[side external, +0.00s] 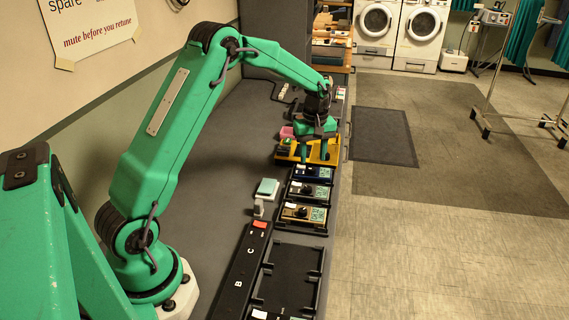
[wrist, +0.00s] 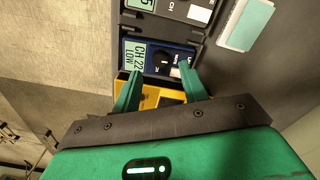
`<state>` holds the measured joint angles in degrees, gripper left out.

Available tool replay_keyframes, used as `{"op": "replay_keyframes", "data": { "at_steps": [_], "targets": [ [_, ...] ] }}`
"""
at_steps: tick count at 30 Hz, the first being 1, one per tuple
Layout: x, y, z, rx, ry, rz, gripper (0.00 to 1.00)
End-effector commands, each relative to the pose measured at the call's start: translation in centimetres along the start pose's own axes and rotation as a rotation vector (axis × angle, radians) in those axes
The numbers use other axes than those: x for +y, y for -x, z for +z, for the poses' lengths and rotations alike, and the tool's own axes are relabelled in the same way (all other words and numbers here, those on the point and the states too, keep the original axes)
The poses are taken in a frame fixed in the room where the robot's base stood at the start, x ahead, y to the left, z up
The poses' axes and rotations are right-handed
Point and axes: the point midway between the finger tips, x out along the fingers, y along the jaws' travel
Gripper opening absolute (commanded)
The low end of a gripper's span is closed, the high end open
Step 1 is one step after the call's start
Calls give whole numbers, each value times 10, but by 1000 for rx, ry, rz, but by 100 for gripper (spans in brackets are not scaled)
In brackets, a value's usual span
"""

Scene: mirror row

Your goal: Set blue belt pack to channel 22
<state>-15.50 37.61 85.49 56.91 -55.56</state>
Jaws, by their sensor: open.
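The blue belt pack (wrist: 150,44) lies face up in the wrist view, just beyond my fingertips. Its pale green screen (wrist: 134,57) reads "CH 22" and "LOW". A black knob (wrist: 161,59) with a white mark sits beside the screen, and a small light label is near the right finger. The pack also shows in the side view (side external: 312,173), in front of my gripper (side external: 317,153). In the wrist view my gripper (wrist: 160,70) is open, one finger near the screen side and one near the label side. Nothing is held between the fingers.
A yellow holder (side external: 332,157) lies under my gripper. Grey (side external: 310,190) and tan (side external: 302,212) packs sit nearer in the row. A pale green pad (side external: 267,187) lies left of them. An empty black tray (side external: 290,278) is nearest. Bare counter (side external: 215,175) lies to the left.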

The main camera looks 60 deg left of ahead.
Motion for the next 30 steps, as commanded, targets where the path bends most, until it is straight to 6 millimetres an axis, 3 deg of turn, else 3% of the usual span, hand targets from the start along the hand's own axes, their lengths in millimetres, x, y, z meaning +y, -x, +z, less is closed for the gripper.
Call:
{"op": "replay_keyframes", "data": {
  "at_steps": [9,25,30],
  "targets": [
    [0,36,0,2,1,3,43],
    [0,42,1,2,-6,3,43],
    [-4,56,9,12,-45,18,43]
  ]
}}
